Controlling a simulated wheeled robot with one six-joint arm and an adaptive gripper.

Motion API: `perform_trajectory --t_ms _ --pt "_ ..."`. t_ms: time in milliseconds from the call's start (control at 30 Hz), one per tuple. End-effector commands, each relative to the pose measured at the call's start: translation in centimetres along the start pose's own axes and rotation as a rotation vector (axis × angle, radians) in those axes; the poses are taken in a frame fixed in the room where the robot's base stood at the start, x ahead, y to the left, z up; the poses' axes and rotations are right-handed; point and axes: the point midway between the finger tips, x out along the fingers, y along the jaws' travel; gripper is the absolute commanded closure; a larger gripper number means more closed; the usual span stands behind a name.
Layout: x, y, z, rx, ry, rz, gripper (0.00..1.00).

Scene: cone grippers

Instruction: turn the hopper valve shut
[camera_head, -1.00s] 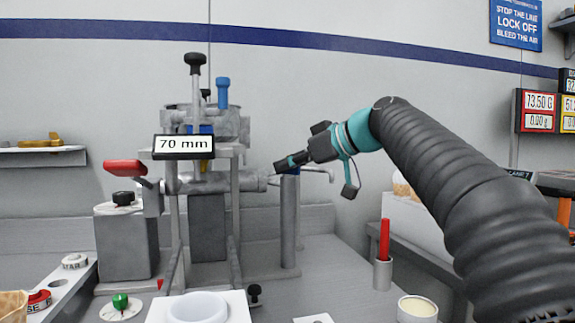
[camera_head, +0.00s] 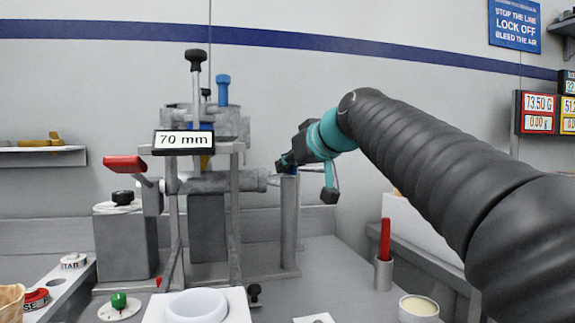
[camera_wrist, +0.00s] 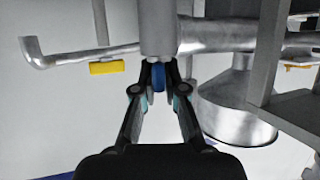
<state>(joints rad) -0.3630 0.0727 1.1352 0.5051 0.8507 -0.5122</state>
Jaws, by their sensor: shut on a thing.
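The hopper (camera_head: 232,125) is a grey metal pot with a horizontal pipe (camera_head: 215,182) below it. At the pipe's right end stands an upright grey post (camera_head: 289,220) with a small blue handle (camera_head: 291,169) at its top. My gripper (camera_head: 283,163) is at that top, coming from the right. In the wrist view, which looks upside down, my gripper's two fingers (camera_wrist: 159,70) are shut on the blue handle (camera_wrist: 158,76). The fingers hide part of the handle. The hopper shows at lower right there (camera_wrist: 235,115).
A red-handled lever (camera_head: 125,163) sticks out left of the hopper stand. A sign reading 70 mm (camera_head: 184,143) hangs at its front. A red-handled tool in a cup (camera_head: 384,255) and a cream-filled tub (camera_head: 418,308) stand at right.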

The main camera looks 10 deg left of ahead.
Motion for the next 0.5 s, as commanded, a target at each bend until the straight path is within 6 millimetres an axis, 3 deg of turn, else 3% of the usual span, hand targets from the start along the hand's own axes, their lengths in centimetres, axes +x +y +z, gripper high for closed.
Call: perform_trajectory --t_ms 500 --pt "-0.03 -0.14 -0.15 0.097 -0.001 0.24 1.0"
